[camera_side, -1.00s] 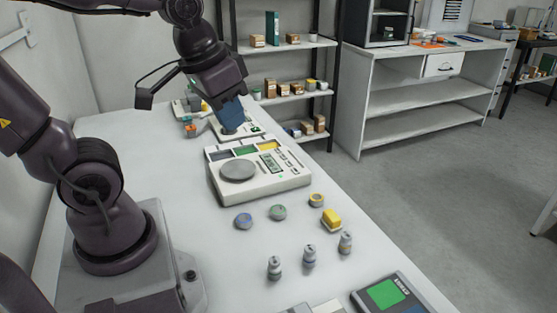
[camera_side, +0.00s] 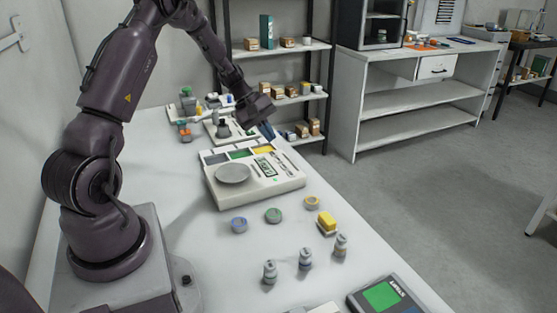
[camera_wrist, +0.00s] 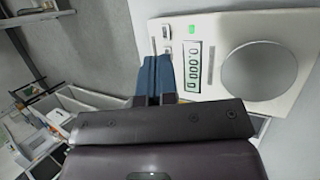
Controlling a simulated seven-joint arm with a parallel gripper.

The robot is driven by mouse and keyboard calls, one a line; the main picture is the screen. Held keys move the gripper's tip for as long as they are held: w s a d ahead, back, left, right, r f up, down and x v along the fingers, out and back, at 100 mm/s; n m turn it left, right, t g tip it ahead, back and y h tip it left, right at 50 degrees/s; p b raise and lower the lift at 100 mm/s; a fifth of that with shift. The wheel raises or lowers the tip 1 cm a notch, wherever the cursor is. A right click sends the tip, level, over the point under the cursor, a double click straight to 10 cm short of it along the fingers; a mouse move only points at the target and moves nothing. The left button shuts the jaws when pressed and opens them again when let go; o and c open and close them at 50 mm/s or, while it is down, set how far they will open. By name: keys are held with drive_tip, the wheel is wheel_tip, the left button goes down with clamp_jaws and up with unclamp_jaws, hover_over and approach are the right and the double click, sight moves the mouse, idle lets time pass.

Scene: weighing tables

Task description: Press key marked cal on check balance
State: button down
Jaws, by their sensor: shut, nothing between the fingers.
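The nearer balance (camera_side: 225,198) is a white box with a round grey pan, a display, several small keys and coloured trays along its back. It appears to fill the upper right of the wrist view (camera_wrist: 225,90), with its empty pan and a display reading zeros. A farther, smaller balance (camera_side: 240,132) stands behind it. My gripper (camera_side: 271,135) is shut and empty, over the nearer balance's back right. In the wrist view its blue fingers (camera_wrist: 157,70) cover part of the area beside the display. Key markings are too small to read, and I cannot tell which balance is called check.
A device with a green screen (camera_side: 382,297) is at the near edge. Shelves (camera_side: 290,100) stand behind the table.

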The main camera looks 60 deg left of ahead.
sight(278, 160)
drive_tip(key=w+a+n+t, duration=0.3)
drive_tip(key=w+a+n, duration=0.1)
drive_tip(key=w+a, duration=0.1)
drive_tip(key=shift+w+a+f+n+y, duration=0.15)
drive_tip(key=shift+w+a+n+y, duration=0.15)
drive_tip(key=shift+a, duration=0.25)
drive_tip(key=shift+f, duration=0.15)
drive_tip(key=shift+f, duration=4.25)
drive_tip(key=shift+f, duration=0.1)
drive_tip(key=shift+f, duration=0.35)
